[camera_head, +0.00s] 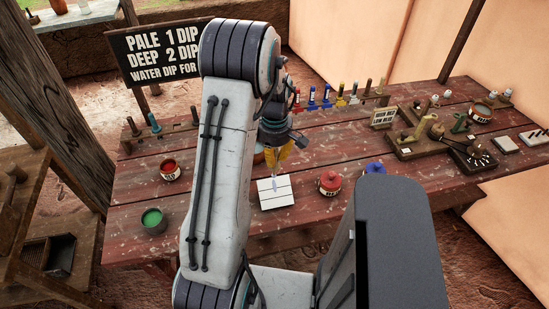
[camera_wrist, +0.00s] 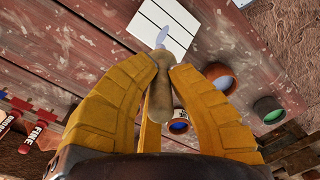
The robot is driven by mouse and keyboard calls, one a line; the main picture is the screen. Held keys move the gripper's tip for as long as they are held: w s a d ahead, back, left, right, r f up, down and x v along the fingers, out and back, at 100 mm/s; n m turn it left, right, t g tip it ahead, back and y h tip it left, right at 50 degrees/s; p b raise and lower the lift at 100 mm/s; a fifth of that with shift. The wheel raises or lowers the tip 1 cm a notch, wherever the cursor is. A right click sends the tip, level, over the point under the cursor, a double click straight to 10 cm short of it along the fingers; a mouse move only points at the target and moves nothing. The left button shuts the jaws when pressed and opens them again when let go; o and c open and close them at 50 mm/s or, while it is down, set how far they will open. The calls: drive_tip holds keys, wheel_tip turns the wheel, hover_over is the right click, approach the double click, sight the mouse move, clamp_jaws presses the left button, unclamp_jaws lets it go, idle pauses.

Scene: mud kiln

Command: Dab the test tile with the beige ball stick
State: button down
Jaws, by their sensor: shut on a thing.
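My gripper (camera_head: 277,152) is shut on a tan-handled stick (camera_wrist: 159,88) with a pale, narrow tip (camera_wrist: 161,38). Its yellow fingers close around the handle. I cannot make out a ball on this stick. The test tile (camera_head: 283,200) is a white square with thin lines, flat on the red-brown table. In the wrist view the tile (camera_wrist: 180,14) lies beyond the fingers, and the tip overlaps its near edge. In the head view the tip points down at the tile's upper part; whether it touches cannot be told.
A red pot (camera_head: 169,170) and a green pot (camera_head: 153,220) stand left of the tile. Several coloured sticks (camera_head: 325,97) stand behind. A wooden board (camera_head: 405,150) with tools lies at right.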

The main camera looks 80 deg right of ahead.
drive_tip(key=shift+r+p, duration=1.5)
drive_tip(key=shift+r, duration=0.95)
